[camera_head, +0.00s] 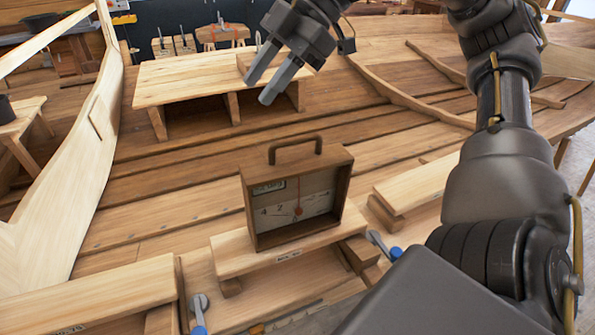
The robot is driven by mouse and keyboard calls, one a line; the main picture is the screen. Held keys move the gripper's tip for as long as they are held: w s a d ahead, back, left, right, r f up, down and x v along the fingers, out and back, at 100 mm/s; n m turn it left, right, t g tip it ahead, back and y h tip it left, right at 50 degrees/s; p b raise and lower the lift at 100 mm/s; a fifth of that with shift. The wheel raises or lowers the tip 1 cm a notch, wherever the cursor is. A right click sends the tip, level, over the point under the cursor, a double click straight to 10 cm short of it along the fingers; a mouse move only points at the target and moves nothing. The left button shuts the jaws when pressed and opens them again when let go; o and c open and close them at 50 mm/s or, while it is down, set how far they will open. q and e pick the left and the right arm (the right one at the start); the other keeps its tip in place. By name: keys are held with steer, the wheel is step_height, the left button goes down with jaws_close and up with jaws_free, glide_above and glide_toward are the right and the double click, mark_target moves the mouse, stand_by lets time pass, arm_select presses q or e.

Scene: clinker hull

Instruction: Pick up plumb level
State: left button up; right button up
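The plumb level (297,196) is a brown wooden box with a pale dial face, a red mark on it and a dark handle on top. It stands upright on a low plank seat (232,252) in the middle of the camera_head view. My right gripper (258,91) hangs at the top middle, its arm coming in from the right. Its two fingers are apart with nothing between them. It appears above and clear of the level's handle, in front of the rear bench. My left gripper does not show.
A wooden bench (185,82) stands behind the level. Blue-handled tools (384,245) (199,314) lie to its right and at the front left. Other planks (92,296) (425,182) lie on both sides. Hull planking behind the level is mostly clear.

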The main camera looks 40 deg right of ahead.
mark_target(290, 145)
steer(key=s+d+f+m+h, duration=0.1)
steer(key=d, duration=0.1)
steer(key=s+d+m+g+h, duration=0.1)
steer(key=s+d, duration=0.1)
steer(key=s+d+f+m+h, duration=0.1)
steer(key=s+d, duration=0.1)
steer(key=shift+f+g, duration=0.3)
steer(key=shift+f, duration=0.05)
steer(key=shift+b+x, duration=0.7)
steer(key=shift+x, duration=2.05)
steer(key=shift+a+f, duration=0.25)
steer(key=shift+f, duration=0.25)
steer(key=p+x, duration=0.1)
steer(key=x, duration=0.3)
steer(key=shift+w, duration=0.15)
jaws_close()
